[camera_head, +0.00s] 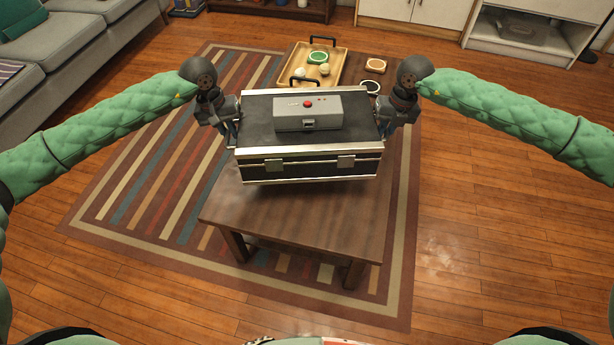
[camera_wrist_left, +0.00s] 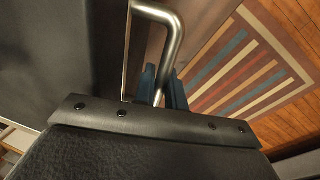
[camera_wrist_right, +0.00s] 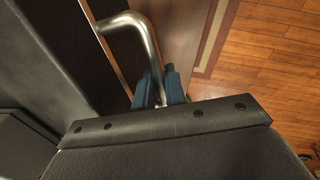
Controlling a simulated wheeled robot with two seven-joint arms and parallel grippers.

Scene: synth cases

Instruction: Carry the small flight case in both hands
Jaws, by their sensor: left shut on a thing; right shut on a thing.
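The small flight case (camera_head: 310,165) is black with silver edges and two front latches. In the head view it is between my two grippers, over the wooden table, and looks raised above it. A grey box with a red button (camera_head: 308,111) rests on its lid. My left gripper (camera_head: 232,138) is shut on the metal handle at the case's left end; that handle shows in the left wrist view (camera_wrist_left: 172,45). My right gripper (camera_head: 383,135) is shut on the handle at the right end, seen in the right wrist view (camera_wrist_right: 145,45). The case looks about level.
The low wooden table (camera_head: 290,222) is below the case. A wooden tray (camera_head: 336,74) with a green ring and pale round things is at its far end, beside coasters (camera_head: 375,65). A grey sofa (camera_head: 60,50) stands at left. The wood floor (camera_head: 500,210) at right is clear.

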